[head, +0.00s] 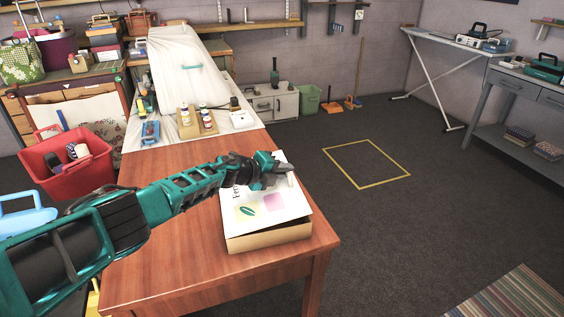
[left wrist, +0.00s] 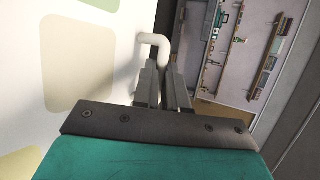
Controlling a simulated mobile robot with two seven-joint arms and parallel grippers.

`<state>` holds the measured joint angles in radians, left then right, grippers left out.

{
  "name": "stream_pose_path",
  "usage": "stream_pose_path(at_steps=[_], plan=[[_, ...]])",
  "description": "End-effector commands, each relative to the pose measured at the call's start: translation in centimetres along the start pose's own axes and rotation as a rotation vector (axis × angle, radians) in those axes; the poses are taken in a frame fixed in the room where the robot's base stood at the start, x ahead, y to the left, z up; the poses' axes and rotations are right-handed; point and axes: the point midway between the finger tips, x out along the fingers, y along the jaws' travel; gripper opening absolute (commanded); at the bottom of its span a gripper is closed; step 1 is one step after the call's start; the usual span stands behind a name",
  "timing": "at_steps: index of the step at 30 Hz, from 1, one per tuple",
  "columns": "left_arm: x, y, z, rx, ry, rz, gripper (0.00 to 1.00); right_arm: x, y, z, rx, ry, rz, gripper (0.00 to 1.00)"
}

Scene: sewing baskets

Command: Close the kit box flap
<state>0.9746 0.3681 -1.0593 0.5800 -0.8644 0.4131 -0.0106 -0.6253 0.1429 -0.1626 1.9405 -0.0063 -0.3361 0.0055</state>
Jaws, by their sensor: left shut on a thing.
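The kit box (head: 270,237) is a low tan carton near the front right edge of the wooden table. Its white flap (head: 285,212), printed with a green leaf shape and coloured patches, lies over the top and looks slightly tilted, its right side a little higher. My left gripper (head: 284,172) is at the flap's far right part, shut on its pale handle (head: 291,180). In the left wrist view the bent white handle (left wrist: 158,42) stands at the fingertips (left wrist: 165,82), beside the printed flap (left wrist: 125,60). The arm hides part of the flap. My right gripper is out of view.
The wooden table (head: 180,240) is bare in front of the box. A red basket (head: 78,180) stands left of the table. Thread spools on a wooden holder (head: 196,128) stand at the back. The floor right of the table is clear, with a yellow outlined square (head: 367,163).

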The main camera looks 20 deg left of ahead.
Motion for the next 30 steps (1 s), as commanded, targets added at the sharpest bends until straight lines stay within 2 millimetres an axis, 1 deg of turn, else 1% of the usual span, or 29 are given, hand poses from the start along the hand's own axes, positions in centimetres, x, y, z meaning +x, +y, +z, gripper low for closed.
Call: stream_pose_path(at_steps=[3,10,26,27,30], plan=[[0.5,0.8,0.0,0.017,-0.004,0.047,0.00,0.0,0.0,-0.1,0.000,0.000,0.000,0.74],[1.1,1.6,-0.3,0.037,-0.004,0.096,0.00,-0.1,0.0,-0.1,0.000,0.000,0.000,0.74],[1.3,1.8,-0.4,0.042,-0.003,0.108,0.00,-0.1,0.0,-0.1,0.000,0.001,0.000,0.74],[1.3,1.8,-0.4,0.042,-0.003,0.108,0.15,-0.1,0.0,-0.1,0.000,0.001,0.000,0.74],[1.4,1.8,-0.4,0.043,-0.003,0.107,0.24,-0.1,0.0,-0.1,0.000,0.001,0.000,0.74]])
